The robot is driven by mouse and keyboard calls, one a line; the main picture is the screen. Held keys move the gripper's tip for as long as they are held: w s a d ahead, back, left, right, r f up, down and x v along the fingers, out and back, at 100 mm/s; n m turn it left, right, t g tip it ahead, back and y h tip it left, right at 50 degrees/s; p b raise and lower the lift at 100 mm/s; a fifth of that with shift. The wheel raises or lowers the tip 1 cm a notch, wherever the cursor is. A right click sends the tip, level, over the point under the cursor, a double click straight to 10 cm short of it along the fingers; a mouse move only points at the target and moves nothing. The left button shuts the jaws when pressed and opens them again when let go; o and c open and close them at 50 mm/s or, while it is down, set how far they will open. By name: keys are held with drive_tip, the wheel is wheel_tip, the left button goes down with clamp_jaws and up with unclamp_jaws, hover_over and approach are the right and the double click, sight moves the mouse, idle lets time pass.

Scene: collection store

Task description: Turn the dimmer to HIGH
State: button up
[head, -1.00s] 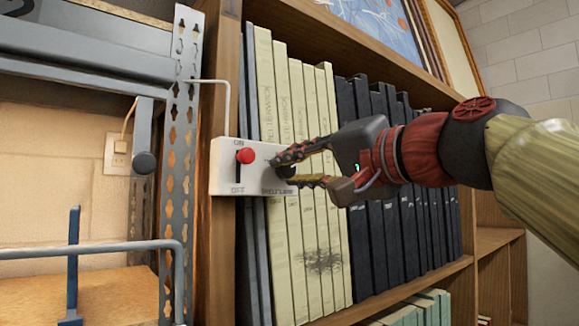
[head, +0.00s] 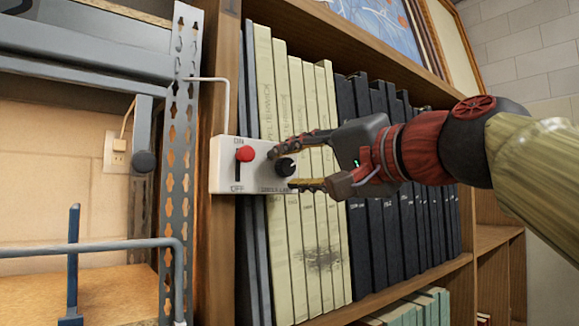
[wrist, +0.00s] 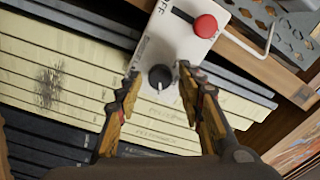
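The dimmer is a round black knob (head: 285,167) with a pale pointer mark, on the right part of a white control box (head: 222,168). It also shows in the wrist view (wrist: 160,77), its pale mark toward the bottom of that picture. A red slider knob (head: 245,154) sits at the ON end of its slot on the same box. My gripper (head: 298,164) is open just to the right of the dimmer. In the wrist view, my gripper's fingertips (wrist: 159,86) stand on either side of the knob, apart from it. The lettering around the dimmer is too small to read.
The box is fixed at the bookcase's left upright (head: 213,235). Cream binders (head: 300,255) and dark binders (head: 375,230) stand behind and right of it. A perforated metal post (head: 180,130) and a blue-grey rail (head: 100,246) are to the left.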

idle(0.3)
drive_tip(key=shift+v, duration=6)
drive_tip(key=w+d+f+m+g+h+b, duration=0.1)
drive_tip(key=w+d+f+h, duration=0.15)
drive_tip(key=f, duration=0.75)
drive_tip(key=w+d+f+g+h+b, duration=0.15)
drive_tip(key=d+f, duration=0.25)
drive_tip(key=f, duration=0.5)
drive_tip(key=w+d+f+m+g+h, duration=0.1)
drive_tip(key=d+f+h, duration=0.25)
drive_tip(key=f, duration=0.65)
drive_tip(key=s+a+f+n+g+b, duration=0.1)
drive_tip(key=s+f+b, duration=0.4)
drive_tip(key=f, duration=1.1)
drive_tip(key=s+f+n+g+h+b, duration=0.1)
drive_tip(key=s+f+n+g+b, duration=0.2)
drive_tip(key=f, duration=1.3)
drive_tip(key=s+a+f+n+g+h+b, duration=0.1)
drive_tip(key=s+f+b, duration=0.5)
drive_tip(key=f, duration=1)
drive_tip(key=shift+s+a+f+n+g+h+b, duration=0.15)
drive_tip(key=shift+s+n+g+b, duration=0.1)
drive_tip(key=shift+n, duration=0.3)
drive_tip(key=shift+s+a+f+n+g+h+b, duration=0.15)
drive_tip(key=shift+n+g+b, duration=0.1)
drive_tip(key=shift+n, duration=0.3)
